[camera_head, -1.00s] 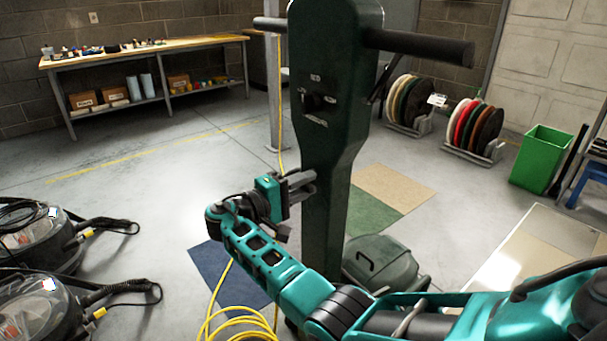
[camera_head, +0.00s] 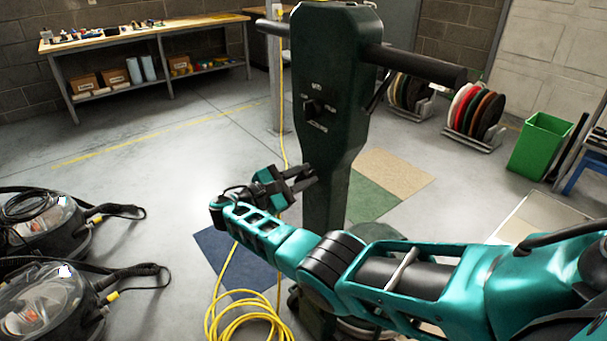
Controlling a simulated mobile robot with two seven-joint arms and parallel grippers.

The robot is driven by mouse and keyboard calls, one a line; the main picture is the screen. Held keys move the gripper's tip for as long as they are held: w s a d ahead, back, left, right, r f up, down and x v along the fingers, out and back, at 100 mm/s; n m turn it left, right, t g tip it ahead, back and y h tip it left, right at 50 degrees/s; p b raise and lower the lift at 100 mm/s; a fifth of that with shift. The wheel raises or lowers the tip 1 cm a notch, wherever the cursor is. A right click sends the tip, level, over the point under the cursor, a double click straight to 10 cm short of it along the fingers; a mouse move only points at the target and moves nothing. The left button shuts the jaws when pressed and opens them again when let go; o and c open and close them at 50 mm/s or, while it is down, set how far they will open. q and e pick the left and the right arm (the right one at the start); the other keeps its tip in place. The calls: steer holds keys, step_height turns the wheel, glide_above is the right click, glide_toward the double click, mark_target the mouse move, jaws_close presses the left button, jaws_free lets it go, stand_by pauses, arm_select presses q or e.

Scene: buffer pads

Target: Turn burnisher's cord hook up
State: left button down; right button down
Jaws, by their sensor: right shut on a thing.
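The burnisher (camera_head: 328,85) stands upright in the middle of the view, a dark green column with a black dial and a dark handlebar. My right gripper (camera_head: 311,178) comes round from the right in front of the column, with its fingers pointing right at the column's left edge. It is shut on a small part there, which I take to be the cord hook; the fingers and column hide it, so its angle cannot be told. My right forearm covers most of the burnisher's base. My left gripper is not in view.
A yellow cord (camera_head: 240,325) lies coiled on the floor. Two black vacuum machines (camera_head: 45,300) stand at the left. A workbench (camera_head: 140,33) is at the back left. Pad racks (camera_head: 473,120) and a green bin (camera_head: 540,147) stand at the right. The floor at left centre is clear.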

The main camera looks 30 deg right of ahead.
steer(key=n, duration=0.3)
steer(key=shift+w+r, duration=0.15)
steer(key=shift+w, duration=0.15)
steer(key=shift+w+a+n, duration=0.1)
steer(key=shift+w+n, duration=0.1)
steer(key=shift+n, duration=0.75)
steer(key=shift+w+n, duration=0.2)
steer(key=shift+n, duration=0.75)
steer(key=c, duration=1)
jaws_free()
